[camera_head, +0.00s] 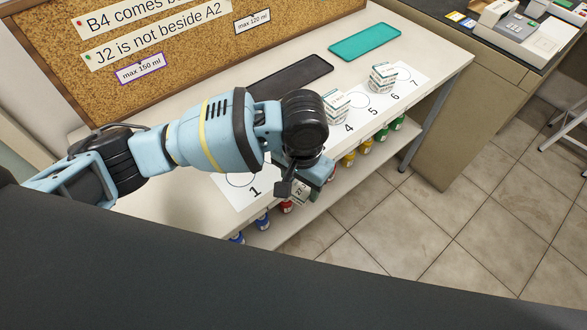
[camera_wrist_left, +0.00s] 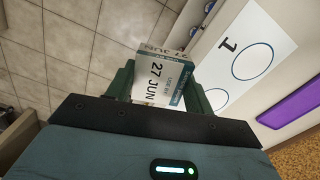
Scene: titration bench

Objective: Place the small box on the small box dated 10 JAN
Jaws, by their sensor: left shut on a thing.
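My left gripper (camera_head: 303,178) is shut on a small box (camera_head: 300,194), held out near the front edge of the bench. In the left wrist view the held small box (camera_wrist_left: 158,77) is white with a teal side and reads "27 JUN", between the two fingers. A white and green small box (camera_head: 337,106) stands on the numbered strip by number 4. More white and green boxes, seemingly stacked, (camera_head: 383,77) stand farther right near 6. The dates on these are too small to read. My arm hides the strip between 1 and 4. My right gripper is not in view.
The numbered white strip (camera_head: 408,72) runs along the bench front. A teal mat (camera_head: 365,42) and a dark mat (camera_head: 292,77) lie behind it; a purple mat (camera_wrist_left: 292,104) shows in the wrist view. Coloured bottles (camera_head: 348,159) stand on the shelf below. A corkboard (camera_head: 190,50) rises behind.

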